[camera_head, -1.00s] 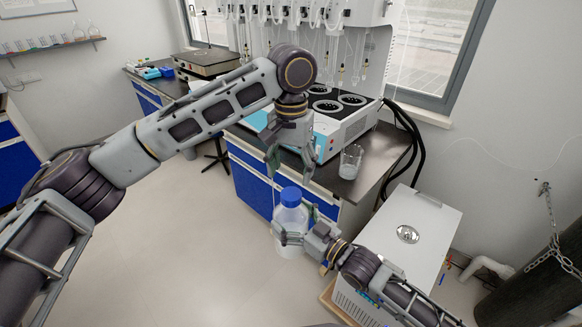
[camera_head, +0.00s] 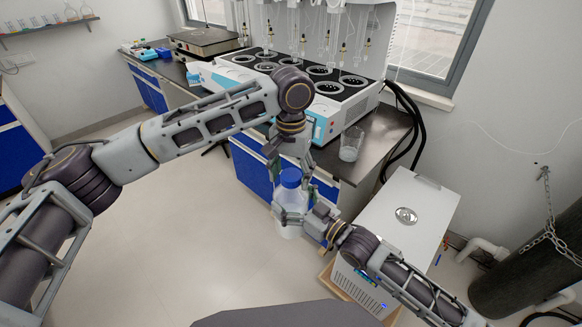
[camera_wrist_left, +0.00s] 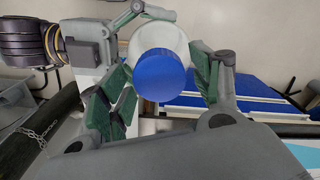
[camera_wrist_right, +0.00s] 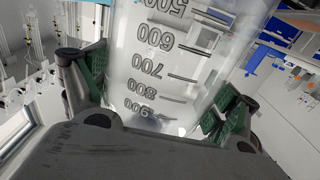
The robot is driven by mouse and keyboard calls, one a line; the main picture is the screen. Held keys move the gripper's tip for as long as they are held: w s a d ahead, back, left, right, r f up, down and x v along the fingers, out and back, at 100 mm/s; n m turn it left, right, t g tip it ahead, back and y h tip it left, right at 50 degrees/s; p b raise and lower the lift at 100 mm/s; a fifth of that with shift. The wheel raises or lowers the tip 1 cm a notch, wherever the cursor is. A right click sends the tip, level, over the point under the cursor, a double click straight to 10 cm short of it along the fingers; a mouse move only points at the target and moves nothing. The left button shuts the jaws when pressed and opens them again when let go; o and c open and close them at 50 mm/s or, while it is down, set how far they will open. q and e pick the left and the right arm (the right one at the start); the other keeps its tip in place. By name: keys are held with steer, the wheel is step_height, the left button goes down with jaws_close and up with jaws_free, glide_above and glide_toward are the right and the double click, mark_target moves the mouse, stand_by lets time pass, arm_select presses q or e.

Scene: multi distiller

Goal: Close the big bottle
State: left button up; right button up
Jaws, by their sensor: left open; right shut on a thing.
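The big bottle (camera_head: 290,211) is clear with a blue cap (camera_head: 290,178) on its top, and is held upright in front of the bench. My right gripper (camera_head: 291,217) is shut on the bottle's body; its fingers flank the graduated wall of the bottle (camera_wrist_right: 165,70) in the right wrist view. My left gripper (camera_head: 288,172) points down from above with its fingers around the cap. In the left wrist view the cap (camera_wrist_left: 160,76) lies between the open green-padded fingers, with a gap on the right. How far the cap is screwed on cannot be told.
The black-topped bench (camera_head: 365,165) with blue drawers stands behind the bottle. A glass beaker (camera_head: 351,143) stands near its right end, beside the distiller (camera_head: 330,105). A white box unit (camera_head: 405,220) stands at the right. The floor at left is clear.

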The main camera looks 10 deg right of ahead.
arm_select(q)
steer(key=c, duration=1.1)
steer(key=m, duration=0.7)
steer(key=shift+f+m, duration=0.1)
steer(key=shift+m, duration=0.2)
steer(key=m, duration=0.3)
steer(key=shift+m, duration=0.4)
steer(key=m, duration=0.3)
steer(key=shift+w+a+m, duration=0.1)
steer(key=shift+m, duration=0.2)
steer(key=o, duration=1.2)
